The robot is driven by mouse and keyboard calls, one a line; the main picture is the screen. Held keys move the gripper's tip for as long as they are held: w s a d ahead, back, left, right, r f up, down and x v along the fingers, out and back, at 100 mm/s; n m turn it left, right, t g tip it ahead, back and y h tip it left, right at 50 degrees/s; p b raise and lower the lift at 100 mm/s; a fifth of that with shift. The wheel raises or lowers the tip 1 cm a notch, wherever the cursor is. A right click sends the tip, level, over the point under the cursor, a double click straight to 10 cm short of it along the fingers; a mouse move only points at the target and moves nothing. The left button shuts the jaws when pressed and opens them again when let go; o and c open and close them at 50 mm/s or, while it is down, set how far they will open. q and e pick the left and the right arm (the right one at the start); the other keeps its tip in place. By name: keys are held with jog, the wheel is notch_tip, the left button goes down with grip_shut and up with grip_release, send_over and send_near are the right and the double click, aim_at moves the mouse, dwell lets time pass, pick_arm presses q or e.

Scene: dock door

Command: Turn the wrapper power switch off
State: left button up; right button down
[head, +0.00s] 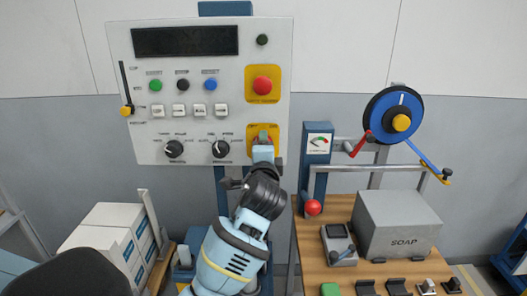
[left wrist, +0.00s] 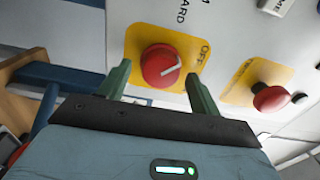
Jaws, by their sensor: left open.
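The wrapper power switch is a red rotary knob (left wrist: 160,66) with a white pointer line, on a yellow plate (left wrist: 137,43) marked OFF. In the left wrist view the pointer line aims right and slightly up, below the OFF lettering. In the head view the yellow plate (head: 252,131) is at the panel's lower right, and the knob is mostly hidden by my gripper. My left gripper (left wrist: 159,70) is open, with one finger on each side of the knob. A gap shows beside the knob, so the fingers do not look closed on it. My right gripper is not in view.
A red mushroom button (head: 262,85) on a yellow plate sits above the switch; it is close beside the gripper in the wrist view (left wrist: 271,97). Two black dials (head: 220,149) are to the left on the panel (head: 205,105). A wooden bench (head: 335,275) stands at right.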

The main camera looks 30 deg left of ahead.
pick_arm(q)
jog(key=shift+s, duration=0.1)
jog(key=v, duration=0.7)
jog(key=shift+s+d, duration=0.2)
jog(key=shift+s, duration=0.1)
jog(key=s+d+f+n+g+h, duration=0.1)
jog(key=s+d+f+h, duration=0.15)
jog(key=f, duration=0.65)
jog(key=s+d+f+h, duration=0.1)
jog(key=s+f+h, duration=0.15)
jog(key=f, duration=0.55)
jog(key=s+d+f+n+g+h, duration=0.1)
jog(key=s+d+f+h, duration=0.15)
jog(key=f, duration=0.65)
jog(key=s+d+f+n+g+h, duration=0.1)
jog(key=s+f+n+h, duration=0.1)
jog(key=s+f, duration=0.6)
jog(key=s+d+f+n+g+h, duration=0.2)
jog(key=s+f+n, duration=0.3)
jog(key=s+f, duration=0.4)
jog(key=s, duration=0.4)
jog(key=shift+s+d+f+g, duration=0.3)
jog(key=shift+d, duration=0.05)
